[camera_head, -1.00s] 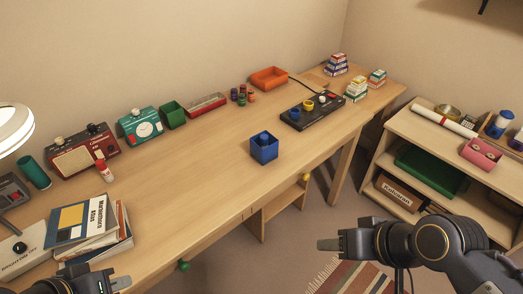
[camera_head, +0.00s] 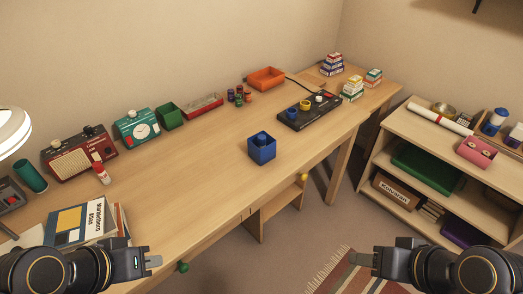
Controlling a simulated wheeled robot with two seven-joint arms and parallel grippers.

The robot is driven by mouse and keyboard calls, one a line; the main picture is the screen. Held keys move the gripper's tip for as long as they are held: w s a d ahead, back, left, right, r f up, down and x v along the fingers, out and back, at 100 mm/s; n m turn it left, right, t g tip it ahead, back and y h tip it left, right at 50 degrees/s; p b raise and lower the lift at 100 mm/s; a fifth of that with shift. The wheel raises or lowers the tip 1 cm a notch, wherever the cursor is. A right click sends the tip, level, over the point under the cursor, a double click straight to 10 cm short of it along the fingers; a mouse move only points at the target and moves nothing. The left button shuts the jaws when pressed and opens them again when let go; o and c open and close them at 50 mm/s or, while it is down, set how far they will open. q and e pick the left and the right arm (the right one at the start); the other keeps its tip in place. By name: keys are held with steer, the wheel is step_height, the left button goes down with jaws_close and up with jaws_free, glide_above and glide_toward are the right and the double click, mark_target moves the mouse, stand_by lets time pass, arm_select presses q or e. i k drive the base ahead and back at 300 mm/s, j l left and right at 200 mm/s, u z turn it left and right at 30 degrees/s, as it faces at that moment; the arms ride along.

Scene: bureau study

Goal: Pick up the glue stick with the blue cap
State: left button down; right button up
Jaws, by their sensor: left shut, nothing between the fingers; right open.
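A small blue cylinder top (camera_head: 262,136) sticks up out of an open blue box (camera_head: 262,153) in the middle of the desk. Its lower part is hidden by the box, so I cannot tell whether it is the glue stick's cap. A white stick with a red cap (camera_head: 101,174) stands upright at the left of the desk. My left gripper (camera_head: 151,262) is shut and empty, low at the desk's front edge beside the books. My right gripper (camera_head: 364,259) is open and empty over the floor, in front of the desk and apart from everything.
A stack of books (camera_head: 85,224), a red radio (camera_head: 78,155) and a teal clock radio (camera_head: 136,128) are at the left. A black panel with knobs (camera_head: 309,112) is behind the blue box. A shelf (camera_head: 400,135) stands right, with blue-topped white containers (camera_head: 494,124).

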mark_target(262, 138)
steer(key=u, duration=0.3)
steer(key=i+l+u, duration=0.15)
steer(key=l+u, duration=0.8)
steer(key=i+l, duration=0.05)
